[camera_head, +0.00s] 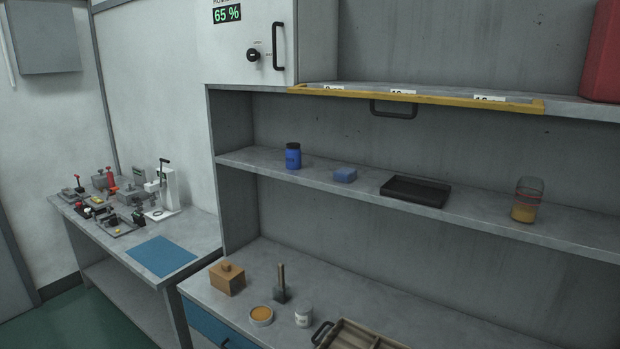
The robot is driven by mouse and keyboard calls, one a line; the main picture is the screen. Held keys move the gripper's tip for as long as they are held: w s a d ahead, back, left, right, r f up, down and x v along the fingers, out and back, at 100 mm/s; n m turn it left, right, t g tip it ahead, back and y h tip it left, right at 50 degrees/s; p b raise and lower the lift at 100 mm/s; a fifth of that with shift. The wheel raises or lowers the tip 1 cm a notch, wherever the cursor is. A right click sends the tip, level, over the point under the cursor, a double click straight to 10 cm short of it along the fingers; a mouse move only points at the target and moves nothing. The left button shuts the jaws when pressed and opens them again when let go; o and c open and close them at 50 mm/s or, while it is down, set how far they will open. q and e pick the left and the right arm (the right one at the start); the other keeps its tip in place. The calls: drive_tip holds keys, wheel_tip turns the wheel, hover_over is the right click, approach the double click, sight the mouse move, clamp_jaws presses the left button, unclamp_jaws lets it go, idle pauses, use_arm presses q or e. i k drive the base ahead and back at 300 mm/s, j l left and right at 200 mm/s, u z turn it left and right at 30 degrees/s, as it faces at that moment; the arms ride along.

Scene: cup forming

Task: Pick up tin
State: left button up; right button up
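A shallow round tin (261,317) with a pale rim and orange-yellow content stands open on the lower counter (400,316), near its front edge. A small white jar (304,315) with a light lid stands just right of it. A wooden block with a knob (227,279) is behind and to the left of the tin. A dark tool with an upright handle (281,283) stands behind it, between block and jar. Neither of my grippers shows in the head view.
A wooden tray (345,335) with a dark handle lies right of the jar. The middle shelf above holds a blue bottle (293,156), a blue block (345,174), a black tray (414,191) and a glass jar (527,199). A side table (190,228) with fixtures stands left.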

sight(304, 307)
drive_tip(key=k+l, duration=0.3)
drive_tip(key=k, duration=0.2)
drive_tip(key=k+l+z, duration=0.15)
drive_tip(key=k+l, duration=0.15)
drive_tip(key=k, duration=0.25)
drive_tip(key=i+j+z, duration=0.25)
drive_tip(key=j+z, duration=0.25)
drive_tip(key=j, duration=1.45)
drive_tip(key=k+j+z, duration=0.15)
drive_tip(key=j+z, duration=0.35)
drive_tip(key=j, duration=1.4)
